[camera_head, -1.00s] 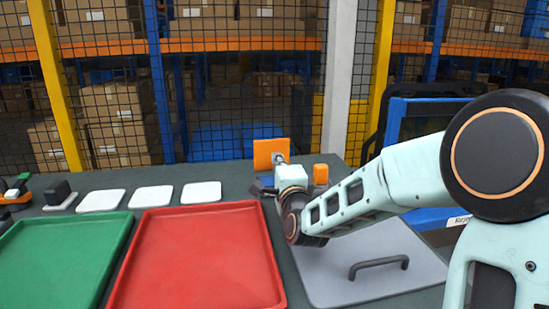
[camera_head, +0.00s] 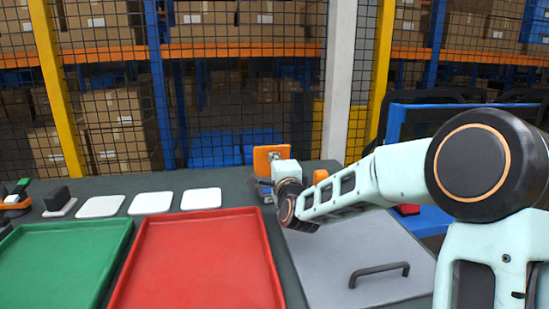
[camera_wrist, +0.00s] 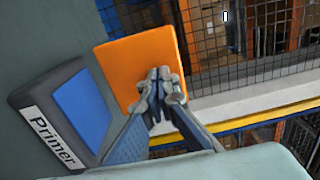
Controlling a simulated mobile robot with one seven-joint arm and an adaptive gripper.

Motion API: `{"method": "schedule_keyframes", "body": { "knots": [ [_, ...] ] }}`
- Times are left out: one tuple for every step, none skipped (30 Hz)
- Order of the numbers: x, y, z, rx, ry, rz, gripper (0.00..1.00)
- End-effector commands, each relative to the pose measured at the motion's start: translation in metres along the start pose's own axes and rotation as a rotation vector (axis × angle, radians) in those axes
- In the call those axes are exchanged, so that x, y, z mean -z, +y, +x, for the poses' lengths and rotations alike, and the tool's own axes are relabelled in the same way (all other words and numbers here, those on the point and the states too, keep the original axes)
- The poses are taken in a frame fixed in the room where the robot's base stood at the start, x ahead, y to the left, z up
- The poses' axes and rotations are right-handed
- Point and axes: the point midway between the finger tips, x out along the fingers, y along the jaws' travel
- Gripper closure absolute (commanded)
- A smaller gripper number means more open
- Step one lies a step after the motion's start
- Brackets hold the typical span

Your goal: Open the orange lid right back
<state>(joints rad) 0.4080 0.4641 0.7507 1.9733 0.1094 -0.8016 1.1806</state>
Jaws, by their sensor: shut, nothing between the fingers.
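The orange lid (camera_head: 262,156) stands up as a square panel at the back of the table. In the wrist view the lid (camera_wrist: 128,62) fills the upper middle. My gripper (camera_wrist: 158,73) is shut and empty, its fingertips in front of the lid's face and overlapping it; whether they touch it I cannot tell. In the head view my wrist partly hides the area beside the lid. A dark grey box with a blue panel and a label reading "Primer" (camera_wrist: 50,138) lies next to the lid, left of the fingers. The lid's hinge is not clearly visible.
A small orange block (camera_head: 320,176) shows behind my arm. A grey plate with a dark handle (camera_head: 378,272) lies below my arm. Red (camera_head: 205,260) and green (camera_head: 62,260) trays fill the left front. White pads (camera_head: 150,203) lie behind them. A mesh fence (camera_head: 225,120) stands behind the table.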

Motion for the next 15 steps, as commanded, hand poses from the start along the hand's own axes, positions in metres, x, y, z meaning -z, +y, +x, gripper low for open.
{"method": "schedule_keyframes", "body": {
  "knots": [
    [-0.001,-0.008,0.002,-0.018,-0.001,0.0,1.0],
    [-0.001,-0.009,0.003,-0.03,-0.001,0.0,1.0],
    [-0.001,-0.009,0.004,-0.045,-0.001,0.001,1.0],
    [0.0,-0.009,0.005,-0.057,-0.001,0.001,1.0],
    [0.0,-0.01,0.006,-0.067,0.0,0.001,1.0],
    [-0.001,-0.01,0.008,-0.081,-0.001,0.0,1.0],
    [-0.001,-0.01,0.009,-0.089,-0.002,0.001,1.0],
    [-0.001,-0.007,0.012,-0.094,-0.002,0.001,1.0],
    [-0.001,-0.005,0.014,-0.093,-0.002,0.002,1.0],
    [-0.001,-0.005,0.015,-0.093,-0.002,0.002,1.0],
    [-0.001,-0.005,0.016,-0.093,-0.002,0.002,1.0],
    [-0.001,-0.006,0.017,-0.093,-0.001,0.002,1.0],
    [0.0,-0.006,0.017,-0.094,-0.001,0.001,1.0],
    [0.0,-0.007,0.017,-0.094,-0.001,0.001,1.0],
    [0.0,-0.007,0.017,-0.093,-0.001,0.001,1.0]
  ]
}}
